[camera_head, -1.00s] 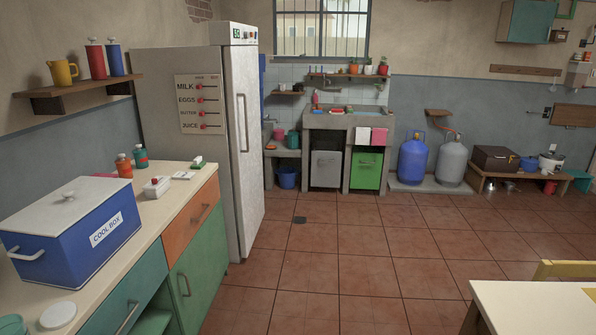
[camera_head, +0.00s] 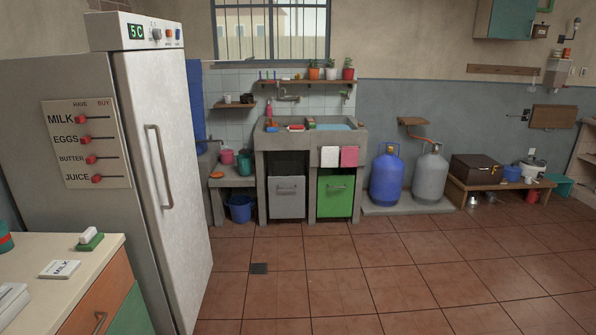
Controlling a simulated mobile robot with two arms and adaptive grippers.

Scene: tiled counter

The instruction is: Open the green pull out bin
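The green pull out bin (camera_head: 335,197) stands under the sink counter, in the right-hand bay, with a handle near the top of its front. It looks pushed in under the counter, with a dark gap above it. A grey bin (camera_head: 287,199) of the same kind sits in the bay to its left. Both are across the room from me. Neither of my grippers shows in the head view.
A white fridge (camera_head: 166,180) stands close on the left beside a counter (camera_head: 62,271). Blue (camera_head: 386,179) and grey (camera_head: 428,178) gas cylinders stand right of the sink (camera_head: 311,127). A blue bucket (camera_head: 240,209) is left of it. The tiled floor (camera_head: 330,275) ahead is clear.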

